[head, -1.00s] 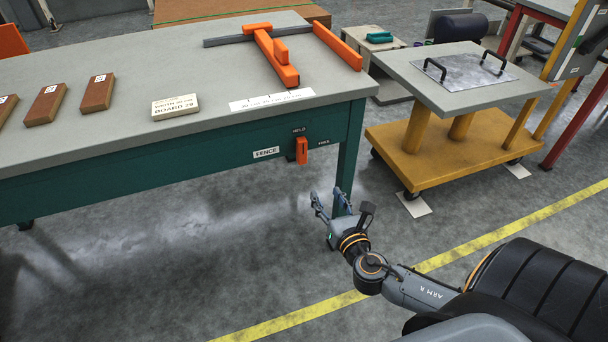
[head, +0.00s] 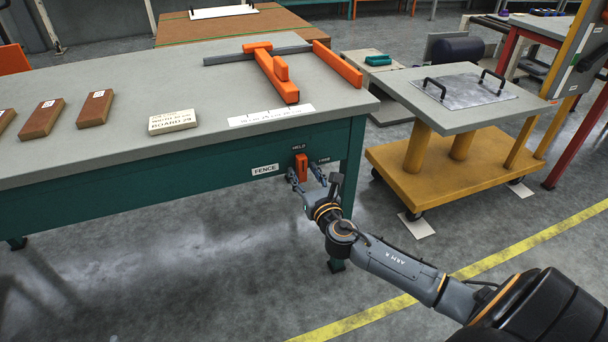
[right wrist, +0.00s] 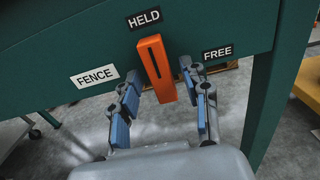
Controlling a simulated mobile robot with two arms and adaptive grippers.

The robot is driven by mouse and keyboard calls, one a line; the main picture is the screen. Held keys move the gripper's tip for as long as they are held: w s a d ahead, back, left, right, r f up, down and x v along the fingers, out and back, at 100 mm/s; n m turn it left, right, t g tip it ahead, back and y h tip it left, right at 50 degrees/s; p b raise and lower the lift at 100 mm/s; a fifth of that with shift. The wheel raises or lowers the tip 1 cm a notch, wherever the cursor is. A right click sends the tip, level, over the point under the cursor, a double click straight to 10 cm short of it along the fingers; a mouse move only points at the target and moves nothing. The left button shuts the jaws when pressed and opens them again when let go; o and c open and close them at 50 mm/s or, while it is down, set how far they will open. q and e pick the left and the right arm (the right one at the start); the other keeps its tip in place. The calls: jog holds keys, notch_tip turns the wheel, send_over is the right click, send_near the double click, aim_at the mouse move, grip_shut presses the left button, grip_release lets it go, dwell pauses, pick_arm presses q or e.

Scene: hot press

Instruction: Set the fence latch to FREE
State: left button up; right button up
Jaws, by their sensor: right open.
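The orange fence latch (head: 301,168) is on the green front apron of the bench, below the HELD label (head: 299,147). In the right wrist view the latch (right wrist: 157,68) points up toward HELD (right wrist: 144,18), with the FREE label (right wrist: 217,53) to its right and the FENCE label (right wrist: 95,77) to its left. My right gripper (head: 304,178) is open at the latch. In the right wrist view its fingers (right wrist: 165,100) stand on either side of the latch's lower end; whether they touch it I cannot tell. My left gripper is not in view.
The orange fence (head: 277,78) lies on the grey bench top (head: 215,85) near a white sign (head: 270,116). Several brown blocks and a cream board (head: 172,122) lie to the left. A yellow cart (head: 455,165) stands to the right. Floor before the bench is clear.

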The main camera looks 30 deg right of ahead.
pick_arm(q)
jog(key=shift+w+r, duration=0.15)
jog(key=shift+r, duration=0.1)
pick_arm(e)
jog(key=shift+w+d, duration=0.1)
jog(key=shift+w, duration=0.2)
grip_shut()
